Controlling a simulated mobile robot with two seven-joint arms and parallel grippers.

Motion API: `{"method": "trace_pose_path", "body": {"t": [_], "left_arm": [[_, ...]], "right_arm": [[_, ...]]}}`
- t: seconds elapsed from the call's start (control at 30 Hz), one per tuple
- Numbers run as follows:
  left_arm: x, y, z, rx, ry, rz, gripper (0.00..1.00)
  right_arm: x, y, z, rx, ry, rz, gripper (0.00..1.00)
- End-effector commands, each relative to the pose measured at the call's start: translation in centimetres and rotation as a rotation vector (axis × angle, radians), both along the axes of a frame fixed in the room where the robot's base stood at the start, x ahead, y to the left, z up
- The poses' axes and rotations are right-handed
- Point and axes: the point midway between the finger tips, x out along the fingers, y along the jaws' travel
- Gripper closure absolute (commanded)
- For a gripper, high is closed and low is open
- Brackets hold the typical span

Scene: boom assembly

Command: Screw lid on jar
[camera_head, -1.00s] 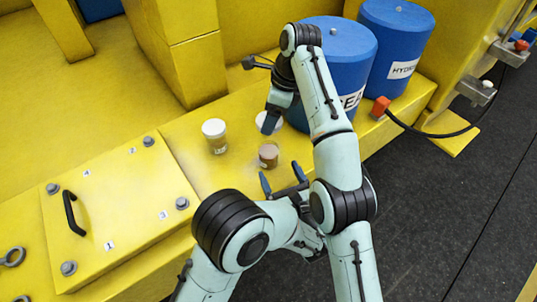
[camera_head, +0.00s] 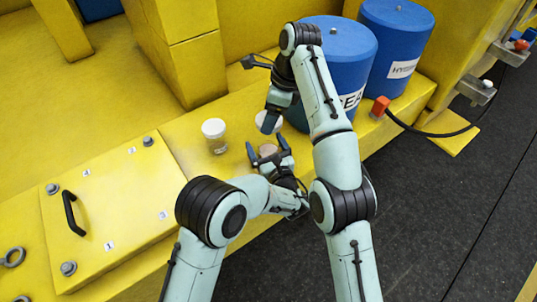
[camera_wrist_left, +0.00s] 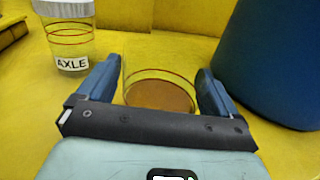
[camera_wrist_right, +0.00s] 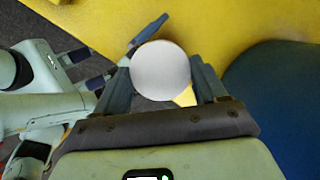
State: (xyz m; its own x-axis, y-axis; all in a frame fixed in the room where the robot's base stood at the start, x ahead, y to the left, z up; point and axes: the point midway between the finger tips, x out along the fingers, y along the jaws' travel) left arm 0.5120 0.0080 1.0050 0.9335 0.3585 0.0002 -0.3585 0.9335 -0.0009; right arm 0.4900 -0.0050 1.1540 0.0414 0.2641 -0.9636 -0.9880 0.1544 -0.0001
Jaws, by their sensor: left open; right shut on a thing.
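An open clear jar (camera_wrist_left: 160,93) with brown contents stands on the yellow ledge; its rim shows uncovered. My left gripper (camera_head: 266,145) is open, its two fingers on either side of this jar, which is partly hidden in the head view (camera_head: 268,150). The fingers look apart from the glass in the left wrist view. My right gripper (camera_wrist_right: 165,78) is shut on a round white lid (camera_wrist_right: 160,70). In the head view the lid (camera_head: 268,121) is held just beyond the open jar, partly behind the right gripper.
A lidded jar labelled AXLE (camera_wrist_left: 72,40) stands left of the open jar, also in the head view (camera_head: 214,136). Blue drums (camera_head: 340,50) stand close behind and right. A yellow hatch (camera_head: 115,215) with a black handle lies left. The dark floor (camera_head: 440,220) is clear.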

Motion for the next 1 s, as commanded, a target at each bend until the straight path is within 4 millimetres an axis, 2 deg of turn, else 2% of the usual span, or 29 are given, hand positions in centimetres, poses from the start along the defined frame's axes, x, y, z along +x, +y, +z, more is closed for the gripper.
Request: {"method": "trace_pose_path", "body": {"t": [0.07,0.1,0.3,0.67,1.0], "left_arm": [[0.0,0.0,0.0,0.0,0.0,0.0,0.1],[0.0,0.0,0.0,0.0,0.0,0.0,0.23],[0.0,0.0,0.0,0.0,0.0,0.0,0.87],[-0.1,0.0,0.0,0.0,0.0,0.0,0.87],[0.0,0.0,0.0,0.0,0.0,0.0,0.87]], "right_arm": [[0.0,0.0,0.0,0.0,0.0,0.0,0.57],[0.0,0.0,0.0,0.0,0.0,0.0,0.57],[0.0,0.0,0.0,0.0,0.0,0.0,0.57],[0.0,0.1,-1.7,0.001,0.002,0.0,0.57],[0.0,0.1,-4.8,0.002,0.0,0.0,0.57]]}}
